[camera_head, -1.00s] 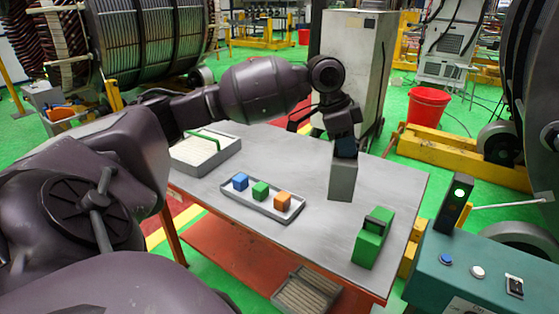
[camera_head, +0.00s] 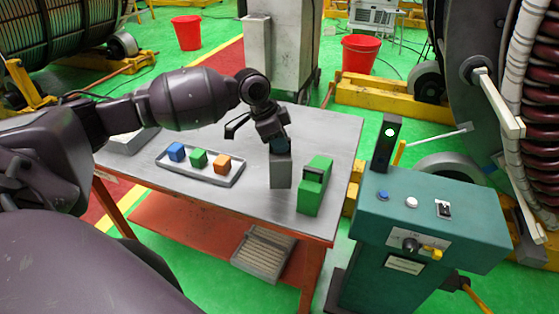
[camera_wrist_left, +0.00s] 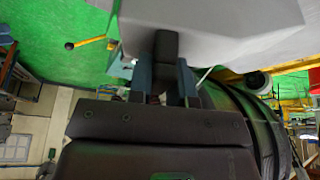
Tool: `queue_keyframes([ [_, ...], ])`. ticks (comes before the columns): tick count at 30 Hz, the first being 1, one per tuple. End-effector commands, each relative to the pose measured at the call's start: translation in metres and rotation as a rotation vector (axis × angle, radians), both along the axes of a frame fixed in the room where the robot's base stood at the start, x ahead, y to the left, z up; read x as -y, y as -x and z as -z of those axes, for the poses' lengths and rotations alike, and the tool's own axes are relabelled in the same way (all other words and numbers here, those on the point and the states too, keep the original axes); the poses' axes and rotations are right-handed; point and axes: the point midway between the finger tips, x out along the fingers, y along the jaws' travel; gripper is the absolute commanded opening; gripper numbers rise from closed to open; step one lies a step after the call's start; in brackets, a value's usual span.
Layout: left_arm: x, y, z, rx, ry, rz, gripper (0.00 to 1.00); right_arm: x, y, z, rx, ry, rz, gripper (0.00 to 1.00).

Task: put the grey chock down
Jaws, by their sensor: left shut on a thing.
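The grey chock (camera_head: 281,171) is an upright grey block above or on the right part of the table (camera_head: 225,200). My left gripper (camera_head: 279,147) comes down on it from above and is shut on its top. Whether its underside touches the table is hard to tell. In the left wrist view the grey chock (camera_wrist_left: 225,28) fills the top, and its dark grip sits between the blue fingers of my left gripper (camera_wrist_left: 165,78). My right gripper is not in view.
A green block with a dark top (camera_head: 314,186) stands just right of the grey chock. A tray (camera_head: 212,178) with blue, green and orange cubes lies to its left. A teal control console (camera_head: 430,230) stands right of the table. The table's front middle is clear.

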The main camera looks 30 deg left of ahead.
Motion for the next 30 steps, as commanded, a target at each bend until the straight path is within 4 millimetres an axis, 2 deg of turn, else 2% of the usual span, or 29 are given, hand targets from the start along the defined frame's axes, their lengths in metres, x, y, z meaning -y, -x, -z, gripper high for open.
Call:
queue_keyframes([
  [8,0.000,-0.001,0.014,0.001,0.000,0.000,0.00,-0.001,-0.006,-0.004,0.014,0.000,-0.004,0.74],
  [19,0.000,-0.001,0.063,0.003,0.001,-0.001,0.00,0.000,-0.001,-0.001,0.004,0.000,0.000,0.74],
  [30,0.000,-0.001,0.067,0.003,0.000,0.000,0.00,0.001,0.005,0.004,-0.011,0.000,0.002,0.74],
])
